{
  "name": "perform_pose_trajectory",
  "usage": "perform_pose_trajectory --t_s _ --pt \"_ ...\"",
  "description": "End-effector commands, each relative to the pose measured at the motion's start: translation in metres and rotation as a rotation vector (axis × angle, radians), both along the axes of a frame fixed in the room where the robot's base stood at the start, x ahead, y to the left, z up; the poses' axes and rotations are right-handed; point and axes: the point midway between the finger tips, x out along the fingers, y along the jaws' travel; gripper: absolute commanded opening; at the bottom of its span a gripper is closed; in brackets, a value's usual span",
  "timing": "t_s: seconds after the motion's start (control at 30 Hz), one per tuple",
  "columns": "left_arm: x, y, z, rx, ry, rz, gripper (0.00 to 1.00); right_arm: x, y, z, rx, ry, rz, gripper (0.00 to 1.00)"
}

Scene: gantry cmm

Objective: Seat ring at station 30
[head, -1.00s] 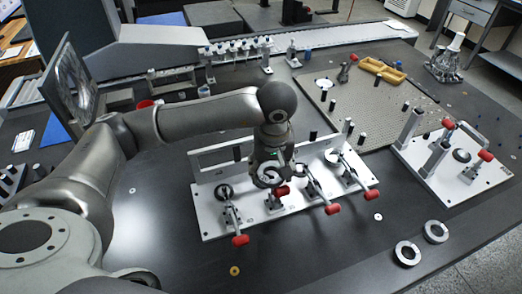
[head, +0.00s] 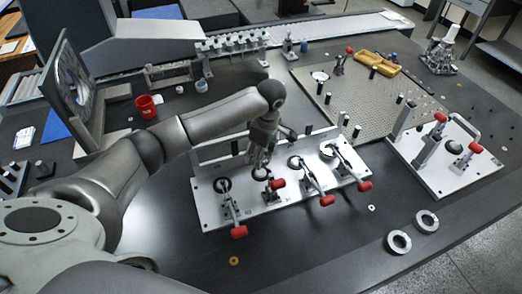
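A white fixture plate (head: 290,205) carries a row of stations with red-handled toggle clamps. My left gripper (head: 261,164) points down over the second station from the left. Directly below its fingers is a round dark seat with a pale rim (head: 261,174); whether that rim is a ring is too small to tell. The fingers are small here and their opening is unclear. Two loose metal rings, one nearer (head: 388,244) and one farther (head: 418,227), lie flat on the table right of the plate. Station numbers are not readable. My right gripper is out of view.
A second clamp fixture (head: 430,178) stands at the right, beside a perforated plate (head: 370,110) with posts and a yellow tray (head: 379,64). A red cup (head: 145,106) and a monitor (head: 72,80) are at left. The table front is mostly clear.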

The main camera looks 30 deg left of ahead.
Motion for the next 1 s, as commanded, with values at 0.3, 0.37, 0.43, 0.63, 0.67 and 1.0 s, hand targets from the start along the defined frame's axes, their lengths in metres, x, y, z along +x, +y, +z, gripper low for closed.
perform_pose_trajectory --t_s 0.3,0.37,0.43,0.63,0.67,1.0 --pt "0.0 -0.001 -0.021 -0.002 -0.001 -0.003 0.24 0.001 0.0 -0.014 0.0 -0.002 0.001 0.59" --pt "0.0 -0.001 -0.025 -0.002 -0.001 -0.003 0.24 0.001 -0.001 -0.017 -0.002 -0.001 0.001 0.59" --pt "0.0 -0.001 -0.03 -0.001 -0.001 -0.003 0.24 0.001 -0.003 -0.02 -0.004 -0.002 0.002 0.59" --pt "0.0 0.0 -0.044 -0.001 0.0 -0.002 0.24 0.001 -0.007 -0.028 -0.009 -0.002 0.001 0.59" --pt "0.0 0.0 -0.046 -0.001 0.0 -0.002 0.24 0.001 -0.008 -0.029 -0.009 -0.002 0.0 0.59" --pt "0.0 0.0 -0.06 0.0 -0.002 -0.004 0.24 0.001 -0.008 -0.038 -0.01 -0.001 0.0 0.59"
